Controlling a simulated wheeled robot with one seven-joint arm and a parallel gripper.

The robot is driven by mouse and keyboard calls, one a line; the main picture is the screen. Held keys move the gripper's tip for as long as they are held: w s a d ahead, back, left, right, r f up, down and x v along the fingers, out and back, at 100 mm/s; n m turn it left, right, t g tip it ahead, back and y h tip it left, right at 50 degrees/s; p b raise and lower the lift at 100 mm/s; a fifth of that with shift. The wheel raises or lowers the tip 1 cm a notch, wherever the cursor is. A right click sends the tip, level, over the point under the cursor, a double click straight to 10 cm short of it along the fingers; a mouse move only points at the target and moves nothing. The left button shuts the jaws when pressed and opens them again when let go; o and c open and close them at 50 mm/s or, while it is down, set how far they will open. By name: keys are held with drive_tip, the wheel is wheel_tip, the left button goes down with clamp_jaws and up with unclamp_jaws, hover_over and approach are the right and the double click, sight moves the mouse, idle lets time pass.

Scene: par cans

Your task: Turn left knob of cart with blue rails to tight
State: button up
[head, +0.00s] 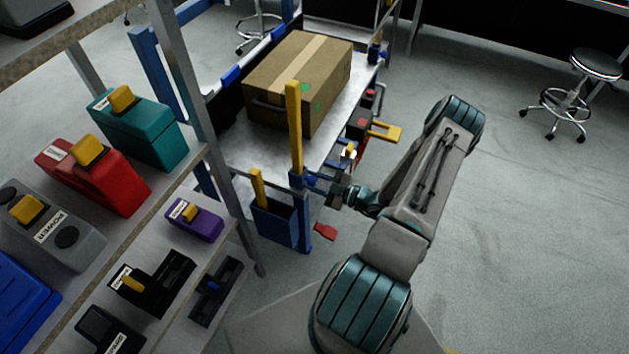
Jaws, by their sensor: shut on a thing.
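The cart (240,155) has a pale flat top, blue posts and blue rails (160,75). A yellow upright bar (294,125) stands at its near corner. The left knob (309,179), small and blue, sits at this near corner beside the foot of the yellow bar. My gripper (319,184) reaches it from the right, and its jaws are shut on the knob. The jaws hide part of the knob, and its turn angle cannot be read. Another blue knob (378,52) shows at the cart's far right corner.
A cardboard box (290,80) stands on the cart top. A yellow handle (384,131) and red parts stick out along the cart's right side. A shelf rack (235,235) with coloured cases stands close on the left. Open floor lies to the right, with a stool (597,64) far off.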

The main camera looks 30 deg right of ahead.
drive_tip(key=shift+m, duration=0.5)
drive_tip(key=o, duration=1)
drive_tip(key=b+v, duration=0.1)
drive_tip(key=v, duration=1.3)
drive_tip(key=shift+w, duration=0.1)
